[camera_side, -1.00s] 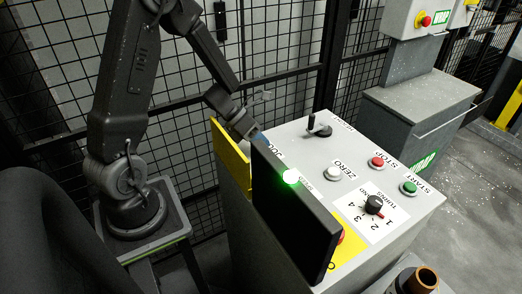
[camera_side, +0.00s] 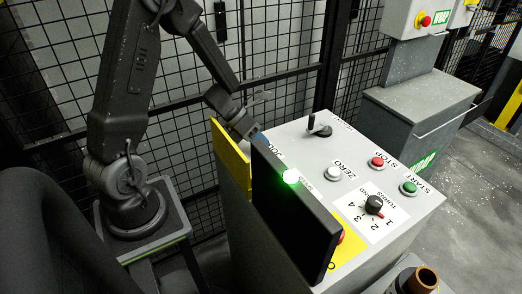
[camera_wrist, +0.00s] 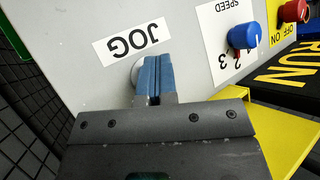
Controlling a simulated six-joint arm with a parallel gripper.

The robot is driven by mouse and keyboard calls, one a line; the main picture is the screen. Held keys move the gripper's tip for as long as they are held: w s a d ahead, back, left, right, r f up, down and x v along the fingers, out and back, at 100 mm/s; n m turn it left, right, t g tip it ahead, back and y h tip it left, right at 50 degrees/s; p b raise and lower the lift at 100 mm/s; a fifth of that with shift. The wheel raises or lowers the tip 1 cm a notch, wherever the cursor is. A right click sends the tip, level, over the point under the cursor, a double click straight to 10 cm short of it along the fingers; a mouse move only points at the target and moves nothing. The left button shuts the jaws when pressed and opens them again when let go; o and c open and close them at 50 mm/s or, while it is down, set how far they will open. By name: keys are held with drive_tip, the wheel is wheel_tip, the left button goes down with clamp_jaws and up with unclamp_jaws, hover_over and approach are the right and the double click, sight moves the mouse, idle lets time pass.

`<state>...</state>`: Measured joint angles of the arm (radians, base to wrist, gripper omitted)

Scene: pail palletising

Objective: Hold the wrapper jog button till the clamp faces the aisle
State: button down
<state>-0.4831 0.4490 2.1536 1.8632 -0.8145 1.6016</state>
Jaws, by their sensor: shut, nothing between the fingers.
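The panel bearing the JOG label (camera_wrist: 132,38) fills the upper wrist view. A pale round rim of the jog button (camera_wrist: 134,72) shows beside the fingertips, which cover most of it. My gripper (camera_wrist: 152,62) is shut with its blue fingers together and nothing between them. Its tips are at the button; whether the button is pressed in cannot be told. In the side view my gripper (camera_side: 257,134) reaches the console's far left edge, its tips partly hidden behind the black screen. No wrapper clamp can be made out in either view.
The console (camera_side: 300,140) carries a ZERO button (camera_side: 333,174), a red STOP button (camera_side: 376,162), a green START button (camera_side: 409,187) and a black knob (camera_side: 374,204). A green light (camera_side: 291,176) glows at the black screen (camera_side: 292,215). A blue SPEED knob (camera_wrist: 244,36) is nearby.

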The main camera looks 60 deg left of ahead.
idle(0.8)
drive_tip(key=shift+r, duration=0.95)
drive_tip(key=shift+r, duration=2.5)
